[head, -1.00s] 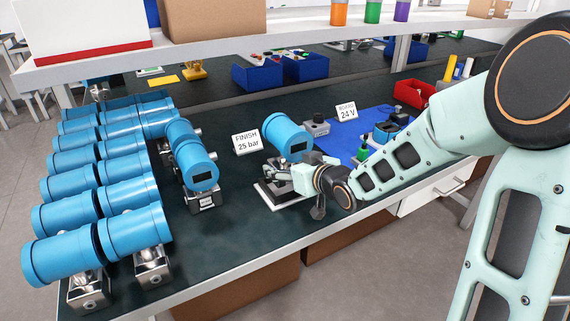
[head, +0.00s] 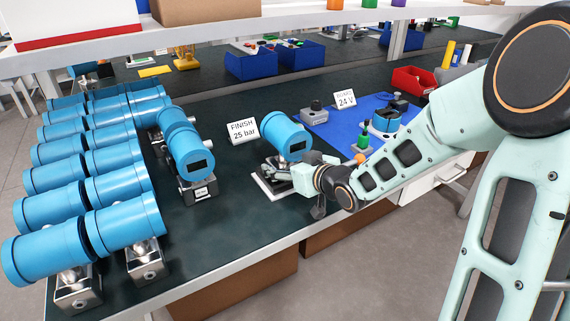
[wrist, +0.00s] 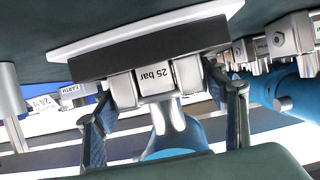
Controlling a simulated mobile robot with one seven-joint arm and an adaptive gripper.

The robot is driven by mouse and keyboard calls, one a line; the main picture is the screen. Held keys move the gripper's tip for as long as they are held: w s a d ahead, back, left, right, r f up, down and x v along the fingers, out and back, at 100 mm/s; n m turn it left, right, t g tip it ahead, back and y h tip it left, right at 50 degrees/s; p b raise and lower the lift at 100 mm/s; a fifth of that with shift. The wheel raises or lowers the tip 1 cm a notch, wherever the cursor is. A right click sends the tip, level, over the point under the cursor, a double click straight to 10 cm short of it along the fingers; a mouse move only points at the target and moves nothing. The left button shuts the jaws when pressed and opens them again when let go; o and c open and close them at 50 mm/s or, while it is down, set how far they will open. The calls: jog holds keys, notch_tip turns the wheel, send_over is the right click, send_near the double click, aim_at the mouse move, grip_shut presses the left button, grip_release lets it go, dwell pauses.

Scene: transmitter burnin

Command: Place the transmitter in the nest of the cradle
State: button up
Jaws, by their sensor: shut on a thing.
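The transmitter is a blue cylinder (head: 286,137) with a dark display and a metal foot marked 25 bar (wrist: 156,83). My gripper (head: 286,174) is shut on its metal foot; in the wrist view the fingers (wrist: 165,88) stand on both sides of that foot. The cradle is a dark block on a white plate (head: 268,190), right under the transmitter. In the upside-down wrist view, the foot is against the cradle's dark block (wrist: 150,53). Whether it is fully down in the nest is hidden. The transmitter looks upright.
A finish 25 bar sign (head: 243,130) stands behind the cradle. Similar blue transmitters (head: 60,247) fill the left side, two of them (head: 190,150) closer to the cradle. A blue mat (head: 330,125) with small devices and a 24 V sign (head: 344,98) lies behind right.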

aim_at(285, 150)
jog(key=o, duration=2.1)
jog(key=shift+r+p, duration=0.3)
jog(key=p+v, duration=0.4)
jog(key=v, duration=0.7)
jog(key=shift+s+d+r, duration=0.1)
jog(key=shift+s+d, duration=0.15)
jog(key=shift+s, duration=0.2)
